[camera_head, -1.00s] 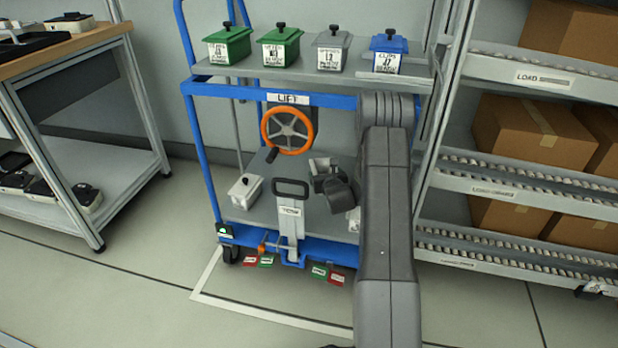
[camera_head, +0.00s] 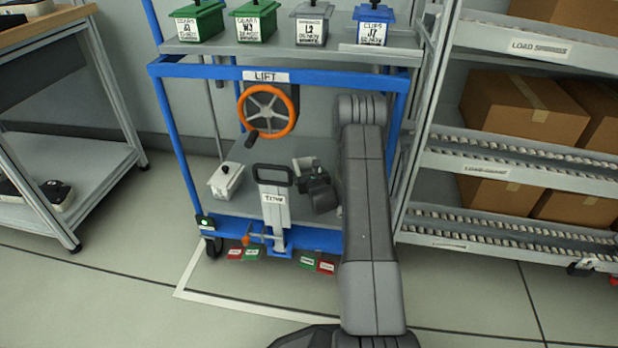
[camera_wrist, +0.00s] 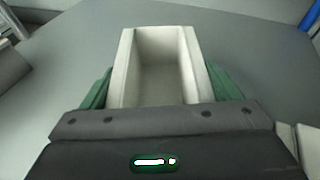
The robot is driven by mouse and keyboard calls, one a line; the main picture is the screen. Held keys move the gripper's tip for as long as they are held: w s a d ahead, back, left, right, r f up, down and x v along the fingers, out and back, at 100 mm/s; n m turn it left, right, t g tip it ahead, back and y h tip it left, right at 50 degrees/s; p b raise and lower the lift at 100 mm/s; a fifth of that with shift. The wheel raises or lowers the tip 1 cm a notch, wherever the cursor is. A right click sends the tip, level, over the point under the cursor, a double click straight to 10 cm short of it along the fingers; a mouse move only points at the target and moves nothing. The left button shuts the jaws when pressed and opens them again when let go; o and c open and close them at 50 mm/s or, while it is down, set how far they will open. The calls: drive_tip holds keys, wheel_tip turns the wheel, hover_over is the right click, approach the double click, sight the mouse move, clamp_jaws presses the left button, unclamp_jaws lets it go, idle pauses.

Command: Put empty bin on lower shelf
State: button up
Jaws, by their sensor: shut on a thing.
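The empty bin (camera_wrist: 160,65) is pale, open-topped and oblong in the wrist view, with nothing inside. My gripper (camera_wrist: 162,88) is shut on it, with a green finger on each side wall. In the head view my gripper (camera_head: 316,188) is over the cart's grey lower shelf (camera_head: 298,150), right of the T-shaped handle. The grey shelf surface spreads around the bin in the wrist view. I cannot tell whether the bin touches it.
A lidded white bin (camera_head: 227,180) stands at the shelf's left. The upright handle (camera_head: 275,200) and orange wheel (camera_head: 267,111) are close to my gripper. The upper shelf (camera_head: 250,48) holds several lidded bins. A roller rack (camera_head: 520,150) stands right, a workbench (camera_head: 75,150) left.

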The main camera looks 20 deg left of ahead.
drive_tip(key=shift+r, duration=0.1)
drive_tip(key=shift+f, duration=0.2)
drive_tip(key=o, duration=0.9)
drive_tip(key=shift+r, duration=0.2)
drive_tip(key=p+v, duration=0.3)
drive_tip(key=v, duration=0.9)
drive_tip(key=shift+p, duration=0.4)
